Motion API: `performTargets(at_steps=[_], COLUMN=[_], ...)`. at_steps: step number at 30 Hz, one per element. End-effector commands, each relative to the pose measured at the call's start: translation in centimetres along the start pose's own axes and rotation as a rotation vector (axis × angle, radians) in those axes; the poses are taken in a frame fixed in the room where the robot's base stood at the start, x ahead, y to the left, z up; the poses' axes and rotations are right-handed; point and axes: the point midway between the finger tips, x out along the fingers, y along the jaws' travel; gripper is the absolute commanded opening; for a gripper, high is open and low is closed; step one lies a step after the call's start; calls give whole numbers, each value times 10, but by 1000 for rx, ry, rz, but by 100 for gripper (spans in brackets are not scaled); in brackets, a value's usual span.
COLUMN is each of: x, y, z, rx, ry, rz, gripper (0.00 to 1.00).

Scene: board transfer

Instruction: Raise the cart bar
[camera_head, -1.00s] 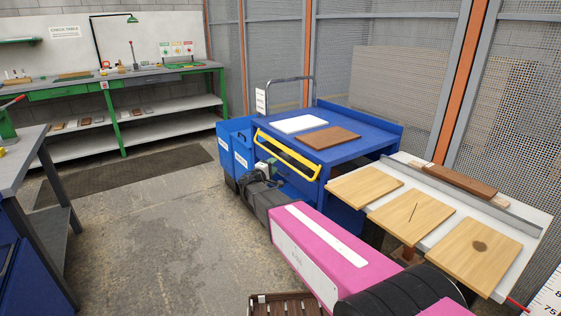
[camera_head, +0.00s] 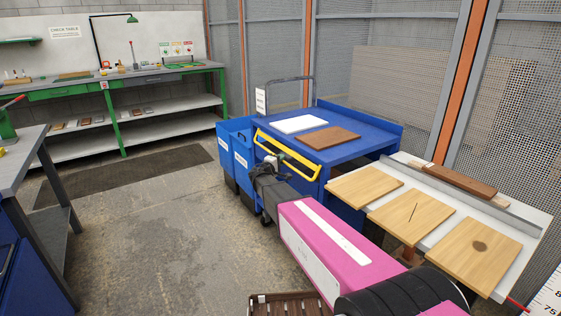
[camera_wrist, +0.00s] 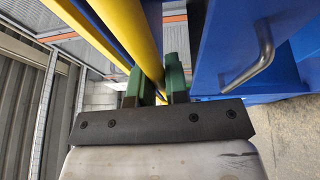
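The cart bar (camera_head: 287,152) is a yellow handle across the front of the blue cart (camera_head: 345,155). In the wrist view the yellow bar (camera_wrist: 142,35) runs down from the top toward my fingers. My gripper (camera_head: 271,160) is at the left part of the bar in the head view. In the wrist view my gripper's green fingers (camera_wrist: 160,82) stand apart with a narrow gap. The far part of the bar lines up with this gap; whether the fingers touch it is hard to tell.
A white board (camera_head: 300,124) and a brown board (camera_head: 330,138) lie on the cart top. Blue bins (camera_head: 237,150) stand at its left. A table (camera_head: 520,205) with several wooden boards is at right. A metal handle (camera_wrist: 258,55) is right of my fingers. Floor at left is clear.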

Motion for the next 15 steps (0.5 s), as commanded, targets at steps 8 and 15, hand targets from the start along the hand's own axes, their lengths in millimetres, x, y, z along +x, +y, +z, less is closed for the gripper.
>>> performTargets(at_steps=[8, 15], x=[-2, -9], y=[1, 8], z=[0, -3], rx=[10, 54], ry=[0, 1], rz=[-21, -123], gripper=[0, 0])
